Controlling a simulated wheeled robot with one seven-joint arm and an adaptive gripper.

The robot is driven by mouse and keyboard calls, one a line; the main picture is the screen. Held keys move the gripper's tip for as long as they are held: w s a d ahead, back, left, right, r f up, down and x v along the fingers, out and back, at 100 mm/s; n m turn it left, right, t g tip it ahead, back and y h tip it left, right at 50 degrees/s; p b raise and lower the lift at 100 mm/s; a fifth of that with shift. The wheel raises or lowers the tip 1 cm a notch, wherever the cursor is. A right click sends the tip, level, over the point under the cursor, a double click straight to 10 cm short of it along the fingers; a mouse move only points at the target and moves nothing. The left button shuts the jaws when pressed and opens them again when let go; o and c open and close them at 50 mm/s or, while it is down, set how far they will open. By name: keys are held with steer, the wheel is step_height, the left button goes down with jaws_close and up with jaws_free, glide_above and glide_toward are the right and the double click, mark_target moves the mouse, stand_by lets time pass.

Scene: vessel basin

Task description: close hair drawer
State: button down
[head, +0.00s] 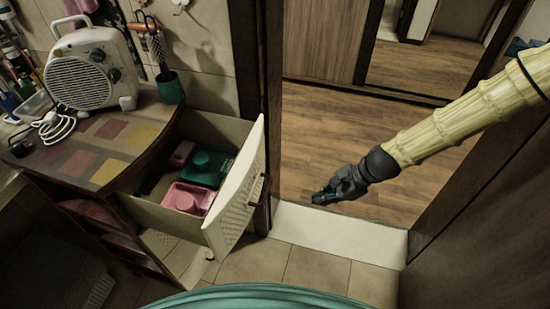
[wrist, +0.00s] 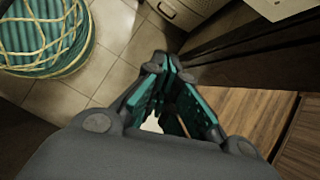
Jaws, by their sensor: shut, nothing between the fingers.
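The hair drawer (head: 153,212) stands pulled out of the wooden cabinet in the head view. Its pale front panel (head: 236,192) faces right and carries a dark handle (head: 264,190). Pink containers (head: 190,198) and a teal container (head: 207,167) lie inside. My gripper (head: 320,198) is shut and empty, to the right of the drawer front and apart from it, over the doorway. The wrist view shows the shut fingers (wrist: 178,78) close up. A pale panel at the top edge of that view may be part of the drawer; I cannot tell.
A fan heater (head: 90,75) and a white cable (head: 55,125) sit on the cabinet top (head: 95,148). A dark door frame (head: 258,90) rises behind the drawer. Tiled floor (head: 310,268) and a white threshold (head: 340,232) lie clear below my gripper.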

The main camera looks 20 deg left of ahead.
steer(key=w+a+r+m+y, duration=0.1)
steer(key=w+a+r, duration=0.15)
steer(key=r, duration=0.35)
steer(key=w+a+r+m+y, duration=0.1)
steer(key=w+a+r, duration=0.15)
steer(key=r, duration=0.45)
steer(key=p, duration=0.2)
glide_toward(262, 171)
step_height(262, 171, down, 4)
steer(key=shift+a+p, duration=0.55)
steer(key=shift+a, duration=0.9)
steer(key=shift+w+a, duration=0.1)
